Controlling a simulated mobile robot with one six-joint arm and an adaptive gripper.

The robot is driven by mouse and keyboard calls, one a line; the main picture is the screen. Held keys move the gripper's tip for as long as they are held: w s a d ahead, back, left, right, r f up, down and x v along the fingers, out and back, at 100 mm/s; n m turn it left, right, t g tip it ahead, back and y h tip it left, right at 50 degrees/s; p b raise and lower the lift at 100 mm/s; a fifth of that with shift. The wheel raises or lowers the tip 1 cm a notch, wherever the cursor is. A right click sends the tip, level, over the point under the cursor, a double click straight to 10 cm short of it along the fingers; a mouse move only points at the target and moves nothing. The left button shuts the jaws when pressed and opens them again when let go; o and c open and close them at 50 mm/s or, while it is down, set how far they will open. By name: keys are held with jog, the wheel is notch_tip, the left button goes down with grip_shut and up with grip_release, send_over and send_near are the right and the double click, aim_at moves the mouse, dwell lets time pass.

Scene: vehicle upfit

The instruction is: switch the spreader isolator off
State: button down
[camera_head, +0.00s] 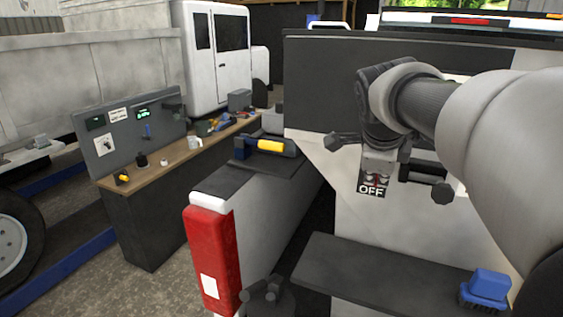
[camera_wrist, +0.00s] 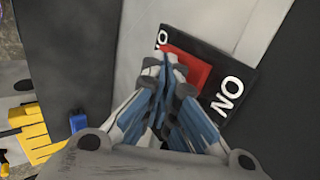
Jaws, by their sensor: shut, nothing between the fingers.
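The spreader isolator is a dark plate (camera_wrist: 245,73) with white lettering and a red switch handle (camera_wrist: 207,69) on it. In the wrist view "ON" reads at the lower right and part of another label shows at the upper left. In the head view the lower part of the isolator plate (camera_head: 372,188), with "OFF" and some red, shows below my wrist on a pale panel. My gripper (camera_wrist: 170,62) is shut and empty, its fingertips over the left side of the red handle. I cannot tell whether they touch it. The fingers hide part of the handle, so its setting is unclear.
A dark step (camera_head: 375,277) with a blue brush (camera_head: 485,286) lies below the isolator. A red tail light (camera_head: 212,262) stands left of it. A yellow-and-blue tool (camera_head: 270,146) lies on the vehicle's side ledge. A workbench (camera_head: 185,155) with small items stands further left.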

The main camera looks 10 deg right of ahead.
jog(key=b, duration=0.2)
jog(key=f+t+b, duration=0.1)
jog(key=b, duration=0.2)
jog(key=shift+w+d+f+h, duration=0.1)
jog(key=shift+w+h, duration=0.1)
jog(key=shift+h, duration=0.1)
jog(key=shift+r+p, duration=0.4)
jog(key=shift+p, duration=0.1)
jog(key=shift+r, duration=0.1)
jog(key=shift+r+p, duration=0.45)
jog(key=shift+r, duration=0.25)
jog(key=shift+d, duration=0.1)
